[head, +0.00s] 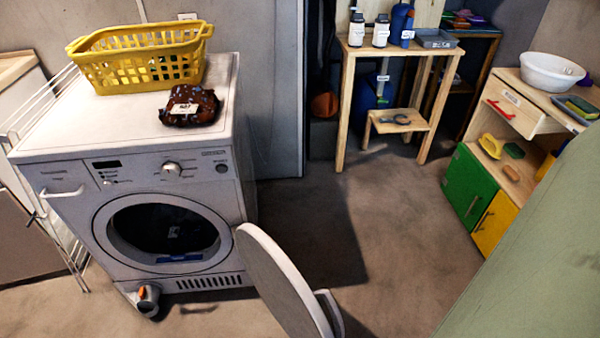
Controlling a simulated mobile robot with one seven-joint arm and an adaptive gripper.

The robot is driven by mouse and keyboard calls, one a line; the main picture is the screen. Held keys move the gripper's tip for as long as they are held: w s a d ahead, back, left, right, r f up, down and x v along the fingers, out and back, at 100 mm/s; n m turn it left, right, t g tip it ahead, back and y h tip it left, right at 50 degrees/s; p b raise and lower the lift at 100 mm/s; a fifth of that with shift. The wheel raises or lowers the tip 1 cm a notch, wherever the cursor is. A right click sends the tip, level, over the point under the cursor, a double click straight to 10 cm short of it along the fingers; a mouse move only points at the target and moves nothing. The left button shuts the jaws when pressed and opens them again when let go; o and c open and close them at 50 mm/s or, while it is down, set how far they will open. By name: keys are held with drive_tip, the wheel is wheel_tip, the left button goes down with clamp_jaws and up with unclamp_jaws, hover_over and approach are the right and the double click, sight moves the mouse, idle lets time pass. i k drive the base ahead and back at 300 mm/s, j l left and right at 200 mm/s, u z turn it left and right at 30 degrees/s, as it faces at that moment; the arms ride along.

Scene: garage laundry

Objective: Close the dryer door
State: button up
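The white dryer (210,180) stands at the left with its front facing me. Its round door (275,275) is wide open, swung out to the right of the opening. A curved handle (331,312) shows on the door's right side, near the bottom edge of the picture. The round drum opening (165,230) is dark inside, with a blue strip at its lower rim. My gripper is not in view.
A yellow basket (140,58) and a dark brown package (190,105) sit on the dryer. A grey item with orange (147,298) is at its base. A drying rack (65,240) stands left. A large green surface (540,250) fills the lower right. Middle floor is clear.

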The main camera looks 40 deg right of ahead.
sight(283, 289)
drive_tip(key=k+l+u, duration=0.1)
drive_tip(key=l, duration=0.25)
drive_tip(key=k+l+u, duration=0.1)
drive_tip(key=k+l, duration=0.35)
drive_tip(key=l, duration=0.2)
drive_tip(key=k+l, duration=0.1)
drive_tip(key=l, duration=0.25)
drive_tip(key=k+l+u, duration=0.1)
drive_tip(key=l, duration=0.25)
drive_tip(key=k+l+u, duration=0.1)
drive_tip(key=l, duration=0.25)
drive_tip(key=i+l+u, duration=0.3)
drive_tip(key=l, duration=0.35)
drive_tip(key=i+l+u, duration=0.15)
drive_tip(key=k+j+z, duration=0.15)
drive_tip(key=z, duration=0.2)
drive_tip(key=k+z, duration=0.35)
drive_tip(key=i+j, duration=0.05)
drive_tip(key=i, duration=0.05)
